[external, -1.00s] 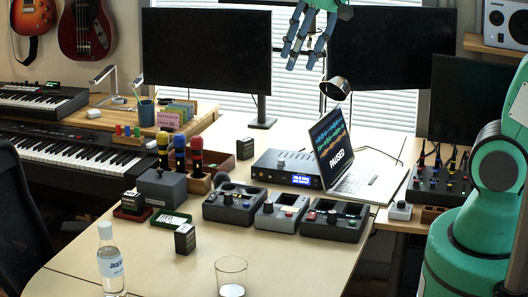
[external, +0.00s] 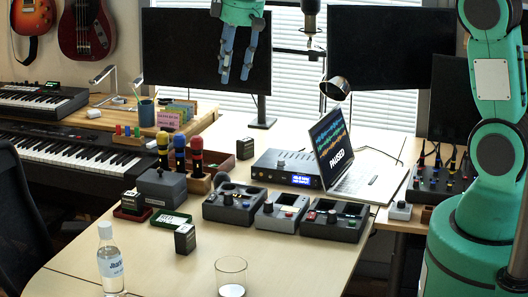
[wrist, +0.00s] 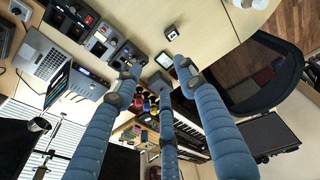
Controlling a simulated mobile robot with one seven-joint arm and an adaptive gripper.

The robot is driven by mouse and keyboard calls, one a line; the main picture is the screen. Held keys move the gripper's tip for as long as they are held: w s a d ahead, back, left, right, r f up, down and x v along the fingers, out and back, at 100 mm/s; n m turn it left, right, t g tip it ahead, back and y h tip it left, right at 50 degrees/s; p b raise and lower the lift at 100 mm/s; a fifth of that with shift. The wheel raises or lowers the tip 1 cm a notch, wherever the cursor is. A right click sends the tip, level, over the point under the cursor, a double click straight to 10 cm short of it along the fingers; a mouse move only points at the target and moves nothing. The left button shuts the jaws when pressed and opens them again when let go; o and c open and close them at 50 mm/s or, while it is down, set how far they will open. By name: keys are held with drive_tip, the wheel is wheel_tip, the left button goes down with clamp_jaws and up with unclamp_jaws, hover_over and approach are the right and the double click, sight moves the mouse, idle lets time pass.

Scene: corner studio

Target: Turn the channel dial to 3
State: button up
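Three grey control boxes with knobs stand in a row on the desk in the external view: a left one (external: 234,205), a middle one (external: 281,212) and a right one (external: 335,220). A dark unit (external: 287,169) with a blue display and a front knob stands behind them. I cannot tell which knob is the channel dial, and no dial numbers are readable. My gripper (external: 236,78) hangs high above the desk, fingers down, in front of the left monitor. It is apart from all the boxes. The wrist view shows its three blue fingers spread and empty.
A laptop (external: 368,184) reading "PAUSED" stands right of the display unit. A bottle (external: 110,262), a glass (external: 231,277) and a small black box (external: 185,239) stand in front. A microphone rack (external: 199,184) is at left. The desk's front right is clear.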

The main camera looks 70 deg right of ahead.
drive_tip(key=w+d+f+g+p, duration=0.1)
drive_tip(key=w+d+f, duration=0.3)
drive_tip(key=d+f, duration=0.15)
drive_tip(key=w+d+f+p, duration=0.1)
drive_tip(key=w+d+f, duration=0.35)
drive_tip(key=f, duration=0.25)
drive_tip(key=g+p, duration=0.1)
drive_tip(key=p, duration=0.1)
hover_over(229, 192)
wheel_tip(229, 192, down, 17)
drive_tip(key=shift+y, duration=0.3)
drive_tip(key=shift+f, duration=0.1)
wheel_tip(229, 192, down, 14)
drive_tip(key=shift+r, duration=0.25)
drive_tip(key=shift+c, duration=0.2)
clamp_jaws()
drive_tip(key=shift+o, duration=0.2)
unclamp_jaws()
